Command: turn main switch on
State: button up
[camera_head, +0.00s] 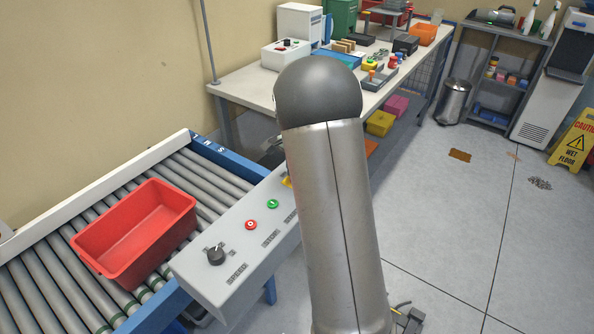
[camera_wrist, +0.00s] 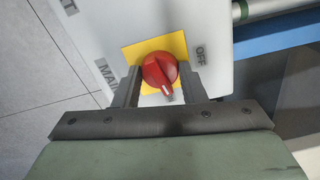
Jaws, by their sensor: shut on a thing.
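The main switch (camera_wrist: 158,68) is a red rotary knob on a yellow square plate, seen in the wrist view. Its white pointer mark faces the bottom of that picture, slightly right. An "OFF" label is to its right and a "MAIN" label to its left. My gripper (camera_wrist: 159,76) has one finger on each side of the knob and is shut on it.
The box also carries a black dial (camera_head: 216,254), a red button (camera_head: 251,225) and a green button (camera_head: 272,204). A red bin (camera_head: 137,235) sits on the roller conveyor (camera_head: 60,285) beside it. A cluttered workbench (camera_head: 240,92) stands behind.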

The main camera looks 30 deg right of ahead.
jog(key=shift+m, duration=0.8)
jog(key=o, duration=1)
notch_tip(320, 180, up, 18)
jog(key=shift+f, duration=0.25)
